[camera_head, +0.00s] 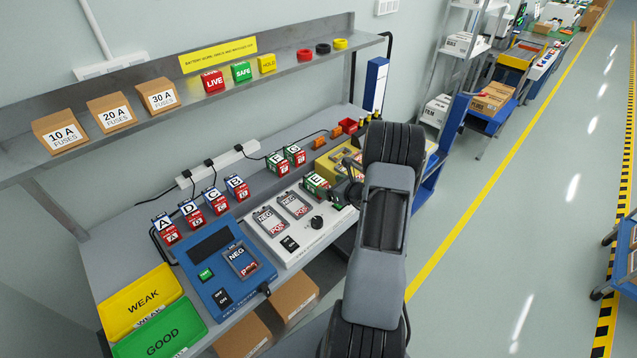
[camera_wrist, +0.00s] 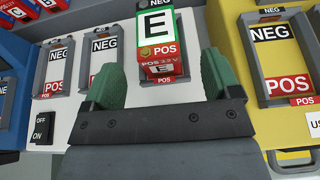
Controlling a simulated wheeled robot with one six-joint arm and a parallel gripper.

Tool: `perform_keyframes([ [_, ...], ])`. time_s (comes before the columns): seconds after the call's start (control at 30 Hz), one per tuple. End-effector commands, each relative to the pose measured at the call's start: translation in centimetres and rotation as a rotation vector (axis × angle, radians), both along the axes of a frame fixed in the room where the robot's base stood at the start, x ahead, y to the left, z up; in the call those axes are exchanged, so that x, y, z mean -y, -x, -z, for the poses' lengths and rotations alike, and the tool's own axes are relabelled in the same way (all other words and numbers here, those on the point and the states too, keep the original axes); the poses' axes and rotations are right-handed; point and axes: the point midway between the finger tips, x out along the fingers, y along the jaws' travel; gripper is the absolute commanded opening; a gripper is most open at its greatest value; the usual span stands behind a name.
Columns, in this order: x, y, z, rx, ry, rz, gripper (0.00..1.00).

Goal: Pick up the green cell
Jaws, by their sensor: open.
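A cell marked E (camera_wrist: 162,68), with a green-framed label on top and a red POS side, sits upright at the third position of the white unit (camera_head: 318,238). It also shows in the head view (camera_head: 316,182). My gripper (camera_wrist: 161,78) is open, with green finger pads on either side of the space just in front of the cell. The cell is beyond the fingertips, not clasped. In the head view my arm hides most of the gripper. Cells F (camera_head: 278,163) and G (camera_head: 295,155) also show green tops, farther back on the bench.
Blue-topped cells A, D, C and B stand left, near a power strip (camera_head: 218,163). A blue tester (camera_head: 225,275) and the yellow WEAK tray (camera_head: 142,305) and green GOOD tray (camera_head: 165,342) are at left. A yellow unit (camera_wrist: 283,100) borders the white one on the right.

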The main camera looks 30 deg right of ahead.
Motion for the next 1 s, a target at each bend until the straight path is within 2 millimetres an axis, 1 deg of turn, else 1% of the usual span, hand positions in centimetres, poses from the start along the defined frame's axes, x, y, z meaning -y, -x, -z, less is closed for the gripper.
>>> perform_keyframes([
  [0.03,-0.2,-0.4,0.1,0.0,0.0,-0.002,0.83],
  [0.23,-0.4,-1.3,0.5,-0.001,0.0,-0.003,0.83],
  [0.5,-1.1,-4.3,2.1,-0.001,0.001,-0.004,0.83],
  [0.6,-1.2,-5.0,2.4,0.0,0.002,-0.003,0.83],
  [0.9,-1.2,-5.3,2.7,0.0,0.001,-0.002,0.83],
  [1.0,-1.2,-5.3,2.6,0.0,0.001,-0.002,0.74],
])
